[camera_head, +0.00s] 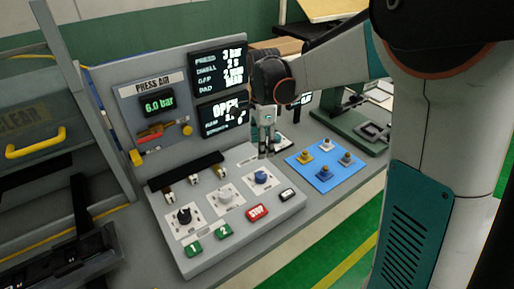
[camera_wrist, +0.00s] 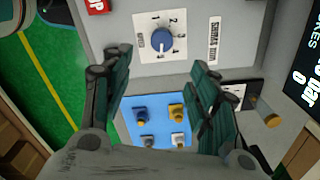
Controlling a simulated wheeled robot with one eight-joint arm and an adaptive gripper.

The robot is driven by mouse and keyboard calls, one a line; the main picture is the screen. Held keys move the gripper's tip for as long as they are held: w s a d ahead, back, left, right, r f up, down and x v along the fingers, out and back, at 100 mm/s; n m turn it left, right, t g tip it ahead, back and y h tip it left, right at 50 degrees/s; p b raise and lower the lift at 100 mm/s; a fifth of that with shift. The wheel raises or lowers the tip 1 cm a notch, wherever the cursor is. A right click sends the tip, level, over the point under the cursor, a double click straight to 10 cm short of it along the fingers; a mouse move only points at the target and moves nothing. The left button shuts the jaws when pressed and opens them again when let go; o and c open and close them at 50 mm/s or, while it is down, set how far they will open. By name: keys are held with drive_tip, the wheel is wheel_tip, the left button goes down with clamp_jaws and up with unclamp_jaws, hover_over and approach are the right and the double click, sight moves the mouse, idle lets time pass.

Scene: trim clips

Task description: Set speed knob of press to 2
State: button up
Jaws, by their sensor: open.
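The press control panel (camera_head: 240,215) carries three dial knobs in a row: a black knob (camera_head: 184,216), a white knob (camera_head: 225,195) and a blue knob (camera_head: 261,177). Their name labels are too small to read in the head view. In the wrist view the blue knob (camera_wrist: 162,41) sits on a white plate with numbers around it; its exact pointer setting is hard to tell. My gripper (camera_head: 266,152) hangs over the panel's right end, near the blue knob. In the wrist view its two fingers (camera_wrist: 161,68) are open and empty, with the blue knob between and beyond the tips.
A red STOP button (camera_head: 257,212) and green buttons (camera_head: 194,248) lie along the panel's front. A blue mat (camera_head: 325,178) with several small clips lies to the right. A dark stand (camera_head: 365,130) is farther right.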

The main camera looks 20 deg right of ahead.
sight(262, 174)
drive_tip(key=f+b, duration=0.2)
drive_tip(key=f, duration=0.5)
drive_tip(key=f+b, duration=0.2)
drive_tip(key=f, duration=0.5)
drive_tip(key=shift+w+d, duration=0.1)
drive_tip(key=shift+w, duration=0.1)
drive_tip(key=c, duration=1.1)
